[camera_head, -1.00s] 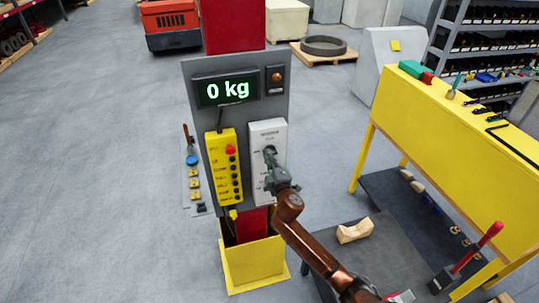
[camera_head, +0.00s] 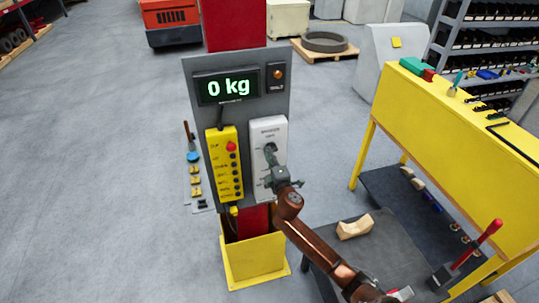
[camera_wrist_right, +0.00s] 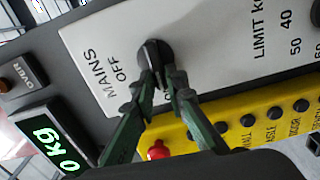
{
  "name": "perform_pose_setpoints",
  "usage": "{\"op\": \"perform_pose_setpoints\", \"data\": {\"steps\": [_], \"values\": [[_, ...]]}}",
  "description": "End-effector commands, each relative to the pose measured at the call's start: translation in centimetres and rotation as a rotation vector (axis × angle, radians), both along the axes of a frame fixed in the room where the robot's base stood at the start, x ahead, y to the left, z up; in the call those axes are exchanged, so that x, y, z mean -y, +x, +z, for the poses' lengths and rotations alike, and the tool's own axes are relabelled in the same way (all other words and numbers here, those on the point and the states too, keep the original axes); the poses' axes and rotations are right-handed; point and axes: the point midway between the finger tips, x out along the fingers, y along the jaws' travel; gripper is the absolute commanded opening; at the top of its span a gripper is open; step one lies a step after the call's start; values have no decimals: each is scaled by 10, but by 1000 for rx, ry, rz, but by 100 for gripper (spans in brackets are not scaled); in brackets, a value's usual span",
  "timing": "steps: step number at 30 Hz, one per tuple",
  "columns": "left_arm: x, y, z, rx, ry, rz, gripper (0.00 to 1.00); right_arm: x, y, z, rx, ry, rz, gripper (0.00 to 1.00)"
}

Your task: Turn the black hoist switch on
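The black hoist switch (camera_wrist_right: 155,54) is a round knob with a raised grip, on a white panel (camera_wrist_right: 215,45) marked MAINS and OFF. In the head view the switch (camera_head: 270,148) is near the top of the white panel, partly behind my right gripper (camera_head: 273,168). In the right wrist view, the two green-grey fingers of my right gripper (camera_wrist_right: 159,82) converge on the switch grip, with a tip on each side of it. They look closed on it. The switch's exact angle is hard to tell. My left gripper is not in view.
A yellow button box (camera_head: 225,165) hangs left of the white panel, close to the fingers. A lit 0 kg display (camera_head: 227,88) and a round lamp (camera_head: 278,74) are above. A yellow bench (camera_head: 435,125) stands at right. Open floor lies to the left.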

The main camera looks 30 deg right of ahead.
Motion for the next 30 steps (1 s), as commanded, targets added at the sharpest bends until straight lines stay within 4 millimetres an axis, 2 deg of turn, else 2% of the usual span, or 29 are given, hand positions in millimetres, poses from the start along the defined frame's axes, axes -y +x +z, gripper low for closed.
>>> {"op": "perform_pose_setpoints", "data": {"steps": [6, 14, 17, 20, 30], "values": [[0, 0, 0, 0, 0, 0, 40, 0, 0, 0, 0, 0, -1, 28], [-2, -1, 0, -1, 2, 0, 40, 0, -1, 0, 0, 1, -1, 28], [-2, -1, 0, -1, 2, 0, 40, -1, -8, 0, 0, 1, -1, 28], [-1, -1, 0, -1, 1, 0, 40, -5, -22, -1, -1, 2, -1, 28], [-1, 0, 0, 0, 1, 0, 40, -21, -89, -1, -1, 2, -1, 28]]}}
